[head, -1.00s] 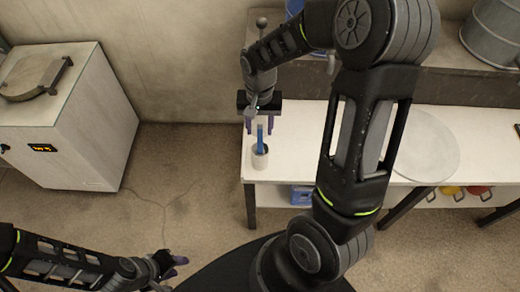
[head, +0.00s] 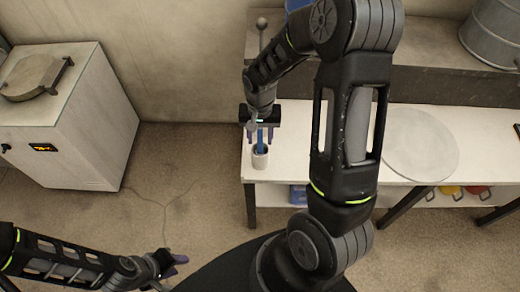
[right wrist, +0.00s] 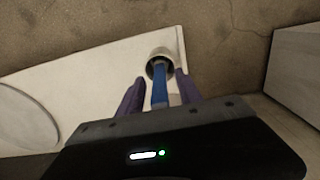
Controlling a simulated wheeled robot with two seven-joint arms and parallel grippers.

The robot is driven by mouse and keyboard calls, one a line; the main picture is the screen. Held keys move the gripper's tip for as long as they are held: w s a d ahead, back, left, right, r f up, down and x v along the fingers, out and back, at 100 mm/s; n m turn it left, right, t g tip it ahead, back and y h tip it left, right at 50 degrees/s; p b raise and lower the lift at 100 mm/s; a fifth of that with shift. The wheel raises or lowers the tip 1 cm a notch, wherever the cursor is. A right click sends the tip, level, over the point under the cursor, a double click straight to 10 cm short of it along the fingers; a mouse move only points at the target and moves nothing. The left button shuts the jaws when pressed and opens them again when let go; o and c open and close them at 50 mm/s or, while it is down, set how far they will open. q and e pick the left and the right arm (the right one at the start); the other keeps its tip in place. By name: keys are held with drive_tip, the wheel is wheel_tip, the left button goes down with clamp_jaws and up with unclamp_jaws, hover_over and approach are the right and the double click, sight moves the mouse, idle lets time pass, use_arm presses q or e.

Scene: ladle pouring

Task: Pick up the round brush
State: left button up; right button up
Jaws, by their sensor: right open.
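The round brush (head: 260,140) stands upright in a small grey cup (head: 260,160) near the left end of the white table; only its blue handle shows. In the right wrist view the blue handle (right wrist: 159,88) rises from the cup (right wrist: 160,58) between my fingers. My right gripper (head: 260,137) is open, with one purple finger on each side of the handle. I cannot tell whether either finger touches it. The brush's lower end is hidden in the cup. My left gripper (head: 178,265) is at the lower left, away from the table; its opening is not clear.
A round pale disc (head: 420,145) lies on the white table (head: 300,165) to the right. A metal bucket (head: 492,35) stands on the shelf behind. A white cabinet (head: 85,130) stands on the left, with open floor between it and the table.

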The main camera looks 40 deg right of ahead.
drive_tip(key=shift+c, duration=0.4)
clamp_jaws()
idle(0.4)
